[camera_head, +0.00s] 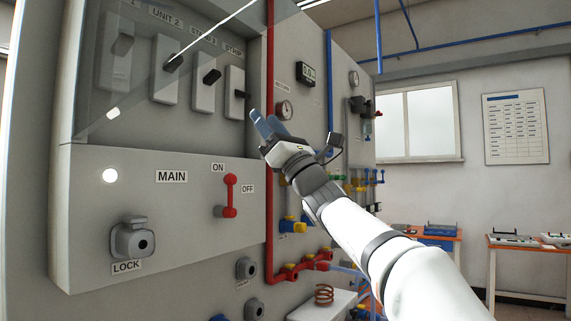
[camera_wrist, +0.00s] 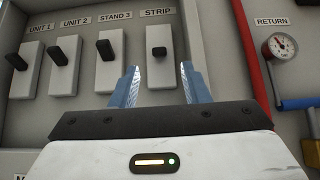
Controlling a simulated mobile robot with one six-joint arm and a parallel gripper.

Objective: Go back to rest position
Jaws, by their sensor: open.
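My gripper (camera_head: 262,126) is raised in front of the grey cabinet, near the right end of the breaker row. In the wrist view its two blue fingers (camera_wrist: 158,85) stand apart with nothing between them. The STRIP switch (camera_wrist: 158,52) shows just beyond the fingertips, its black lever near the middle of its plate. I cannot tell whether a finger touches it. The UNIT 1, UNIT 2 (camera_wrist: 65,52) and STAND 3 (camera_wrist: 105,50) switches stand in a row to the left, with their levers higher up. My white arm reaches in from the lower right in the head view.
A transparent cover (camera_head: 185,25) is over the switches' upper part. Below are the red MAIN lever (camera_head: 231,195) and the LOCK (camera_head: 133,240). A red pipe (camera_head: 270,220) and RETURN gauge (camera_head: 285,110) stand to the right. Orange workbenches (camera_head: 492,262) are at the far right.

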